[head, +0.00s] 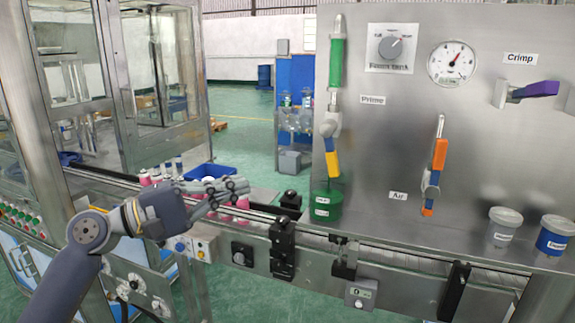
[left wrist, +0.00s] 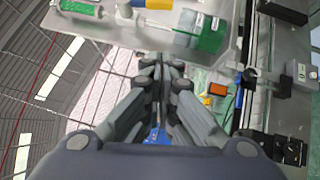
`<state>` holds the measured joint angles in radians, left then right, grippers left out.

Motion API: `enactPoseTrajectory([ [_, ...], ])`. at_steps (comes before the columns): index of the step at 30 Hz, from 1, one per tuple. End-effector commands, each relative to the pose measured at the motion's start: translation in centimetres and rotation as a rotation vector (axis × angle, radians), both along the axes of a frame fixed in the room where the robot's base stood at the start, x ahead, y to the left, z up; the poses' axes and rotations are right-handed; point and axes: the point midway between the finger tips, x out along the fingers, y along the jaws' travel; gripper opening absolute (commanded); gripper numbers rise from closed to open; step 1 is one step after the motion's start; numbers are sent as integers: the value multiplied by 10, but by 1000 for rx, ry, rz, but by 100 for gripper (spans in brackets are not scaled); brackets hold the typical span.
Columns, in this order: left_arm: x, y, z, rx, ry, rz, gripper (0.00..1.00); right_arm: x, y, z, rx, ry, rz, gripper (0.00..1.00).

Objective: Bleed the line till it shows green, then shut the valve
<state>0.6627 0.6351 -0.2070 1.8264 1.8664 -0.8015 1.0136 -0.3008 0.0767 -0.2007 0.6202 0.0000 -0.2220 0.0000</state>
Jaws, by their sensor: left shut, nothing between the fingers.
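A vertical sight tube showing green (head: 337,62) is on the left of the steel panel. Below it, by the "Prime" label, is a valve with a yellow handle (head: 331,155); the handle points down, roughly in line with the tube. A green catch container (head: 327,203) stands beneath the valve. My left gripper (head: 245,190) is shut and empty, to the left of the container and apart from it. In the left wrist view the shut fingers (left wrist: 165,62) point towards the panel, with the container (left wrist: 208,36) ahead to the right and the yellow handle partly visible at the top. My right gripper is not visible.
An orange-handled valve (head: 438,160) labelled "Air", a gauge (head: 453,63), a selector knob (head: 390,46) and a purple "Crimp" lever (head: 530,91) are on the panel. Two cups, one grey-white (head: 502,228) and one blue (head: 553,236), stand at right. A conveyor with pink-topped bottles runs beneath my gripper.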

Motion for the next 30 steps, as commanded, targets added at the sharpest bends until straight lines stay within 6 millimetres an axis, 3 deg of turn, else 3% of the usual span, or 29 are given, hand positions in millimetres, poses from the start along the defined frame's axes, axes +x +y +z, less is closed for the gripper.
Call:
enactPoseTrajectory([
  [8,7,-21,10,-21,19,-21,0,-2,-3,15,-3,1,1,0],
  [19,44,-92,25,-20,17,-20,0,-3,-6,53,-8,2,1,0],
  [30,31,-122,28,-17,16,-18,0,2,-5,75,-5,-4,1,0],
])
